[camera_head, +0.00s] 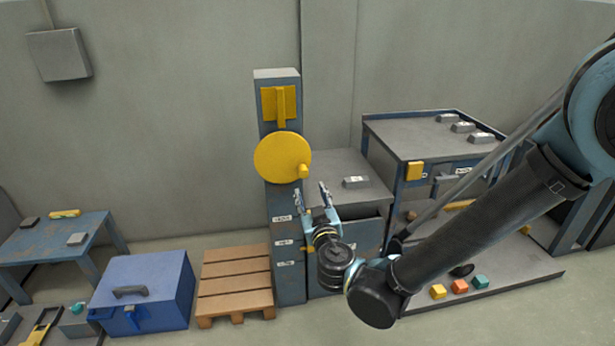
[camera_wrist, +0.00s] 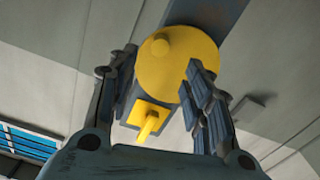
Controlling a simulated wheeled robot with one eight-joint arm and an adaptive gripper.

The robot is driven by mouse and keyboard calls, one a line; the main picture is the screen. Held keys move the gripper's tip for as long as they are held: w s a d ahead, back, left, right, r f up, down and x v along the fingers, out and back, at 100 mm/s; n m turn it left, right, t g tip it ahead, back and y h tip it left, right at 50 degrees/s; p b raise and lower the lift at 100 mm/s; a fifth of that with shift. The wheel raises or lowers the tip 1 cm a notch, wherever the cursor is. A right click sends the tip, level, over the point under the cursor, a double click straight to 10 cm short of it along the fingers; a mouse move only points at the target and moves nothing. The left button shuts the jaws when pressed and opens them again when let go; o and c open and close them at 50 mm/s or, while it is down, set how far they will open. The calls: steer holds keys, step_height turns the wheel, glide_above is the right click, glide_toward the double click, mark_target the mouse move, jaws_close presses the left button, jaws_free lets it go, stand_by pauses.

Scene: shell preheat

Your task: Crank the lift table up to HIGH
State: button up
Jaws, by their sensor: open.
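A round yellow crank disc (camera_head: 282,152) with a small knob (camera_head: 303,171) at its lower right is on a blue-grey column (camera_head: 285,202). The disc (camera_wrist: 190,62) and its knob (camera_wrist: 160,43) also show in the wrist view. My gripper (camera_head: 312,194) is open and empty, below and slightly right of the knob in the head view. In the wrist view the disc appears beyond the open fingers (camera_wrist: 158,78), the right finger overlapping its edge. A grey-topped table (camera_head: 335,168), possibly the lift table, stands right of the column. Several small labels (camera_head: 283,242) run down the column; I cannot read them.
A yellow plate with a handle (camera_head: 271,98) is above the disc. A taller bench (camera_head: 400,135) with grey blocks stands at right. A wooden pallet (camera_head: 235,283), a blue box (camera_head: 160,285) and a blue table (camera_head: 40,242) are at left. A low platform (camera_head: 500,275) holds coloured blocks.

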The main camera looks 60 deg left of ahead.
mark_target(304, 175)
steer(key=x, duration=1.1)
steer(key=shift+w+a, duration=0.1)
steer(key=shift+a, duration=0.05)
jaws_close()
